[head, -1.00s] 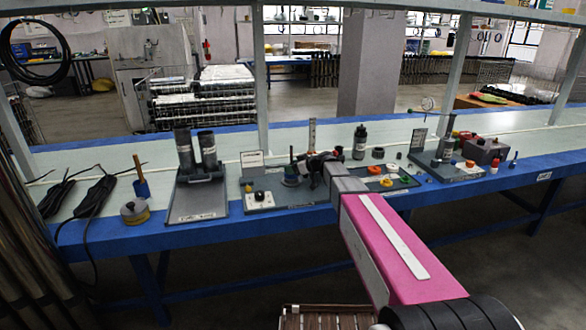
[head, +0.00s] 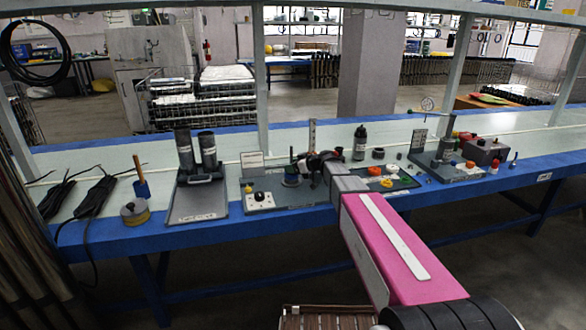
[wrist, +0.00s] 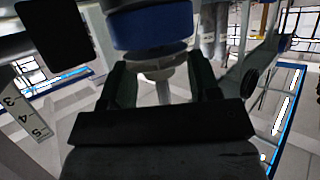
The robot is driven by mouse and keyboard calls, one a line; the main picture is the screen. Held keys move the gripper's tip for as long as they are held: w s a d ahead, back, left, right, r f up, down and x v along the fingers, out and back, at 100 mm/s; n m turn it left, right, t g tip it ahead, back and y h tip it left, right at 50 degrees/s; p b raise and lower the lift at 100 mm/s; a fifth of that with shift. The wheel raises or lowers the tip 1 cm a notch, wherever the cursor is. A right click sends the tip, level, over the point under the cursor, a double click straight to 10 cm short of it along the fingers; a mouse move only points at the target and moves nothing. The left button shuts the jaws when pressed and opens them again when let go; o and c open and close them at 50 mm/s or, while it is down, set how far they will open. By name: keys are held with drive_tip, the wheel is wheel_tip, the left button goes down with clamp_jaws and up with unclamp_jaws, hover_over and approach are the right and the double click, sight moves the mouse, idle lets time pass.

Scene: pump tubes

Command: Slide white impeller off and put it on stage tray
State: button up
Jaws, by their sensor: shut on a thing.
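My gripper (wrist: 160,70) is shut on a pale grey-white ring-like part, taken to be the white impeller (wrist: 162,62), between its two dark fingers. A blue collar (wrist: 150,28) sits right above it in the wrist view. In the head view my dark gripper (head: 318,162) is over the grey work plate, just right of an upright green and blue-grey post (head: 291,174). The impeller is too small and hidden to make out there. A grey tray with coloured parts (head: 405,187), which may be the stage tray, lies just right of my wrist and is partly hidden by it.
A numbered scale (wrist: 28,115) stands at the left in the wrist view. A black bottle (head: 360,143) is behind the tray. A base with two dark tubes (head: 196,210) is at left. The bench front edge is blue.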

drive_tip(key=shift+r, duration=0.4)
wheel_tip(320, 180, up, 14)
drive_tip(key=shift+r, duration=0.15)
idle(3.0)
